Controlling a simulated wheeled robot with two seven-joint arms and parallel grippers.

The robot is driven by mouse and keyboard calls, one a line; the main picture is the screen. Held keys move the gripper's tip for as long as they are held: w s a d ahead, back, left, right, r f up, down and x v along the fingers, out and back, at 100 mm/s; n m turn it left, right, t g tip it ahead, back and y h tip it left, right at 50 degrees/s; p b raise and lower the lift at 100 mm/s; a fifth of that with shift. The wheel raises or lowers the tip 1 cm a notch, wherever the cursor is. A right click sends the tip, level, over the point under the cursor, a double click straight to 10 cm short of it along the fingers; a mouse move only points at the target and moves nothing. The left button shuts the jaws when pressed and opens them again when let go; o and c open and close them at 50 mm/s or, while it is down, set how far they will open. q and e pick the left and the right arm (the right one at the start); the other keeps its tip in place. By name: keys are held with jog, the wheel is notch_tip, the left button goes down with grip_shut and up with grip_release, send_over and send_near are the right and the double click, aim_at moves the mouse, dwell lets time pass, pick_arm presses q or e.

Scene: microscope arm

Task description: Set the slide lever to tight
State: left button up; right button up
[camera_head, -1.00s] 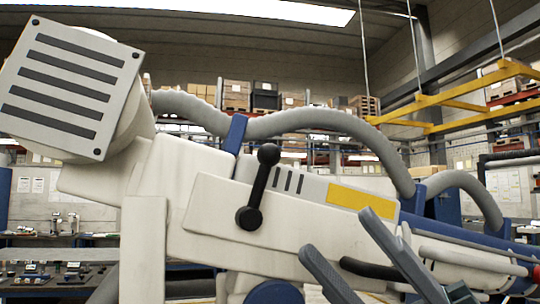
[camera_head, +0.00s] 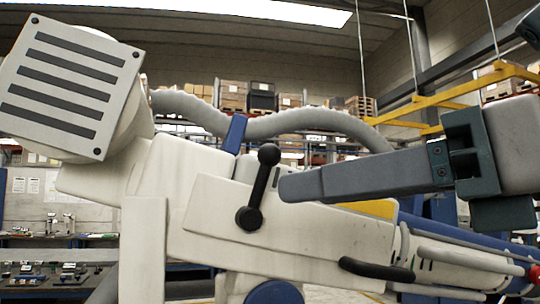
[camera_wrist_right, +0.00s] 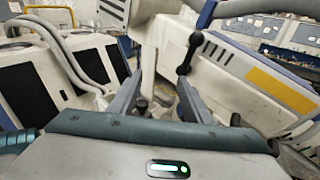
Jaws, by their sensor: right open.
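The slide lever (camera_head: 258,187) is a black bar with a ball at each end, on the side of the pale machine arm (camera_head: 300,238). It stands nearly upright, its top leaning slightly right. In the right wrist view the lever (camera_wrist_right: 191,52) rises just beyond the right-hand fingertip. My right gripper (camera_head: 288,187) comes in from the right, its fingertips close to the right of the lever's shaft in the head view. In the right wrist view the gripper (camera_wrist_right: 160,84) has its fingers spread, with no lever between them. Contact with the lever cannot be told. My left gripper is out of view.
A yellow label (camera_head: 366,208) lies partly behind my right gripper. A grey hose (camera_head: 300,120) runs above the machine arm. A slatted square head (camera_head: 70,85) is at the left. Cables and a black handle (camera_head: 377,270) are at the lower right.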

aim_at(277, 153)
jog(key=d+r+m+t+h, duration=0.2)
jog(key=d+r+t, duration=0.2)
jog(key=shift+s+d+r+m+h, duration=0.3)
jog(key=shift+d+r+m, duration=0.1)
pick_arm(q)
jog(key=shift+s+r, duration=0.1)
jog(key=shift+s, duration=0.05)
pick_arm(e)
jog(key=shift+w+a, duration=0.1)
jog(key=p+x, duration=0.7)
jog(key=x, duration=0.8)
jog(key=shift+w+a+r+p, duration=0.15)
jog(key=shift+w+p, duration=0.15)
jog(key=shift+p, duration=0.05)
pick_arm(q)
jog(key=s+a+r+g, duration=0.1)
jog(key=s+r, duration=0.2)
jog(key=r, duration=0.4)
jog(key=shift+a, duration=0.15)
pick_arm(e)
jog(key=shift+x, duration=0.75)
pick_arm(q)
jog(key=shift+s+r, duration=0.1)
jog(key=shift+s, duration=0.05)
pick_arm(e)
grip_shut()
